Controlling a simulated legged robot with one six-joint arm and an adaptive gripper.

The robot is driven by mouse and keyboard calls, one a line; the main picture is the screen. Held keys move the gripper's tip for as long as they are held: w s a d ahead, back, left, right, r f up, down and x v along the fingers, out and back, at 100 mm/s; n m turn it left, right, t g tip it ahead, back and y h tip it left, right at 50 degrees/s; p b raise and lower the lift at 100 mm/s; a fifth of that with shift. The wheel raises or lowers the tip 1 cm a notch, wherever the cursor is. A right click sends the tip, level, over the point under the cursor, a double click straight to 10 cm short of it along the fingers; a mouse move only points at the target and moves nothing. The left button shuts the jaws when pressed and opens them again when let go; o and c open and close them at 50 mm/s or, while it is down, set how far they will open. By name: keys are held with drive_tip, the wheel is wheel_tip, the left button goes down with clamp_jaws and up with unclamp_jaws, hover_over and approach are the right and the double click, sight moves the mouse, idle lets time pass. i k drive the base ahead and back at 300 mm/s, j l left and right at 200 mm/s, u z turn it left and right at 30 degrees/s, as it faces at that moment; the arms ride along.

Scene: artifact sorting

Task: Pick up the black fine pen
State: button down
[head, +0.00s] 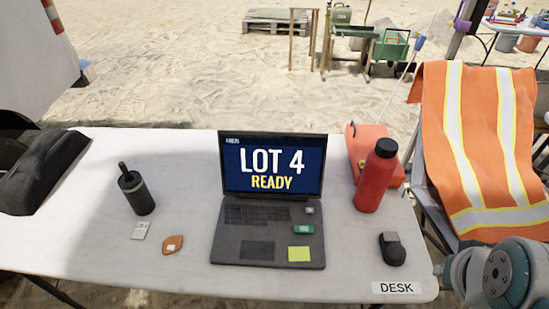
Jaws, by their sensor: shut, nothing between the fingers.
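A dark cylindrical cup (136,192) stands upright on the left part of the white desk. A thick dark stick-like thing (123,170) pokes up out of it and leans a little left. I cannot tell whether it is the black fine pen, and no other pen shows clearly. Part of my arm (498,275) shows at the lower right, beyond the desk's right end. My gripper itself is not in the picture.
An open laptop (267,222) reading "LOT 4 READY" stands mid-desk. A red bottle (376,177), an orange case (364,146) and a black mouse-like object (392,249) are to its right. A grey card (141,230) and a brown tag (173,243) lie near the cup.

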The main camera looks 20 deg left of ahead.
sight(127, 174)
drive_tip(key=k+j+u, duration=0.15)
drive_tip(key=k+u, duration=0.15)
drive_tip(key=k, duration=0.35)
drive_tip(key=u, duration=1.55)
drive_tip(key=i+l+u, duration=0.15)
drive_tip(key=i, duration=0.4)
drive_tip(key=i+l+u, duration=0.1)
drive_tip(key=i+l, duration=0.35)
drive_tip(key=i, duration=0.1)
